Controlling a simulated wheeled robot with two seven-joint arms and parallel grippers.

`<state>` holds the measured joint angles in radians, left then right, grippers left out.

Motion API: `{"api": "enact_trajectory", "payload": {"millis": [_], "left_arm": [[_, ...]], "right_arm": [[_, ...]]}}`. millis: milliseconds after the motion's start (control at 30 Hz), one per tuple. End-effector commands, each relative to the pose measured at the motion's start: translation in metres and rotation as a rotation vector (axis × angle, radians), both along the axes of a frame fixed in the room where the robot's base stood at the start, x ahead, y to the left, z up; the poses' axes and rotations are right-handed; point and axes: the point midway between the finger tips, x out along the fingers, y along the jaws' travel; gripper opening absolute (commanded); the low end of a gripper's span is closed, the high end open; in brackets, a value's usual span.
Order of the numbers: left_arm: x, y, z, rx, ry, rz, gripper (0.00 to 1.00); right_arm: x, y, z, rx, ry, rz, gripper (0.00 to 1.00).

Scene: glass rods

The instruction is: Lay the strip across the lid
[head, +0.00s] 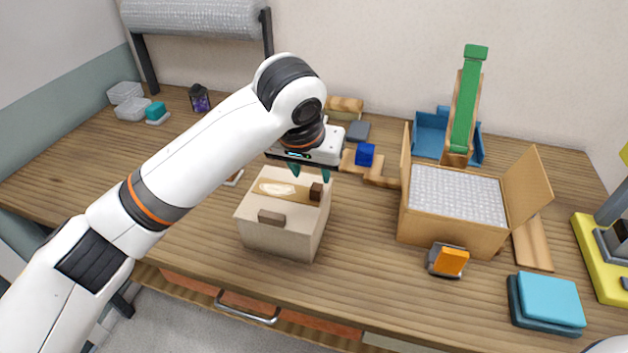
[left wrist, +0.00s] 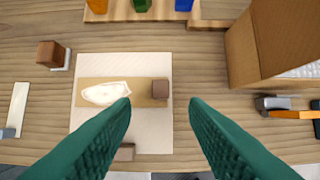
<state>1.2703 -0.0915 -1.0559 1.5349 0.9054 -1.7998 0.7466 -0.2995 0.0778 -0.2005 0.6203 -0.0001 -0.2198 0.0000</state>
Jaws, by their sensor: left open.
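A cream box (head: 275,238) stands on the table with a flat top, seen from above in the left wrist view (left wrist: 120,66). A tan strip (head: 300,193) lies across this top, with a pale glossy oval patch on it; it also shows in the left wrist view (left wrist: 143,90). A small brown block (head: 316,191) sits at its right end, and another brown block (head: 271,218) is at the box's front. My left gripper (head: 310,174) is open and empty above the box, fingers pointing down. My right gripper is not in view.
An open carton (head: 425,225) with bubble wrap stands to the right. An orange and black device (head: 450,262) and blue folded cloths (head: 547,302) lie in front of it. A white strip (left wrist: 18,110) and a brown block (left wrist: 50,54) lie left of the cream box.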

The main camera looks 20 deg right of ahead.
Motion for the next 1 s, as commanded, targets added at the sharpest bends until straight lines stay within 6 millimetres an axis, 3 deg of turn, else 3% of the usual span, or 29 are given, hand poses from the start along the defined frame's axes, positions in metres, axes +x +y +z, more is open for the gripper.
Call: {"api": "enact_trajectory", "payload": {"millis": [100,300,1000], "left_arm": [[-0.007,0.004,0.022,-0.002,-0.004,-0.001,0.41],[-0.014,0.009,0.042,-0.001,-0.002,0.000,0.41],[-0.015,0.011,0.046,0.000,0.000,0.001,0.41]], "right_arm": [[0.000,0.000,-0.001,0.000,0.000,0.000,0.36],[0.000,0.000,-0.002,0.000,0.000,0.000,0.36],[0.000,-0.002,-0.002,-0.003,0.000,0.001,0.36]]}}
